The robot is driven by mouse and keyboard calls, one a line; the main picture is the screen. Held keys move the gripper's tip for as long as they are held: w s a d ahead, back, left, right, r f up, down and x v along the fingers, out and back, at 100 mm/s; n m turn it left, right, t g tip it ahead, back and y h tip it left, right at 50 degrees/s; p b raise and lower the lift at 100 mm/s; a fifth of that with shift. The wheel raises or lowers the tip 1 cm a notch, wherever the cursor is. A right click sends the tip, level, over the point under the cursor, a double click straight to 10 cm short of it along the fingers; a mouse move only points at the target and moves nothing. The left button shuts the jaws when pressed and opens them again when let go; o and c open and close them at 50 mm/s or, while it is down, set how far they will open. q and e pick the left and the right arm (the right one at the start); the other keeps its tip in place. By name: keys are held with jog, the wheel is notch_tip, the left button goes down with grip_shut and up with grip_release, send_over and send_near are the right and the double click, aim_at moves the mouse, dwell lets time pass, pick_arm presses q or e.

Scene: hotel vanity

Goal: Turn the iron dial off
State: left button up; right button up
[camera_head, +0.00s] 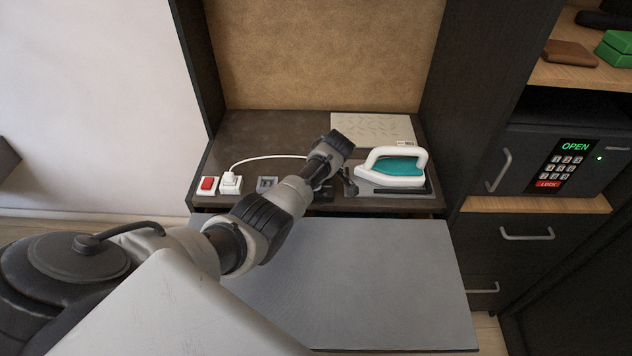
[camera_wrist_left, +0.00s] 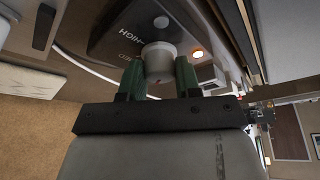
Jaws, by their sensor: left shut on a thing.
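The white and teal iron (camera_head: 402,166) rests on its dark base at the right of the vanity shelf in the head view. In the left wrist view, the round light-grey dial (camera_wrist_left: 158,60) sits on a dark panel marked HIGH and MED, with a small red mark on the dial. My left gripper (camera_wrist_left: 158,75) has its green fingers on either side of the dial, shut on it. In the head view, my left arm hides the dial, and the gripper (camera_head: 346,184) is just left of the iron. My right gripper is not in view.
An orange lamp (camera_wrist_left: 197,53) glows near the dial. A red switch (camera_head: 207,184) and a white plug (camera_head: 230,181) with a cord are on the shelf's left. A patterned flat item (camera_head: 372,128) lies behind the iron. A grey board (camera_head: 360,280) extends in front. A safe (camera_head: 580,155) stands right.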

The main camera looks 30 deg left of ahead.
pick_arm(q)
jog(key=shift+w+f+n+g+b, duration=0.15)
jog(key=shift+n+g+b, duration=0.15)
jog(key=shift+n+b, duration=0.55)
jog(key=n+g+b, duration=0.1)
jog(key=n+b, duration=0.2)
jog(key=n+g+b, duration=0.1)
jog(key=n+b, duration=0.1)
jog(key=n, duration=0.1)
jog(key=shift+w+a+n+h+b, duration=0.1)
jog(key=shift+n+h+b, duration=0.25)
jog(key=shift+h+b, duration=0.05)
jog(key=shift+r+n+g+h+b, duration=0.15)
jog(key=shift+n+g+b, duration=0.25)
jog(key=shift+n+b, duration=0.55)
jog(key=shift+r+n+g+h+b, duration=0.1)
jog(key=shift+n+g+h+b, duration=0.25)
jog(key=shift+n+b, duration=0.55)
jog(key=o, duration=0.9)
jog(key=shift+b+v, duration=1.65)
jog(key=shift+v, duration=3.7)
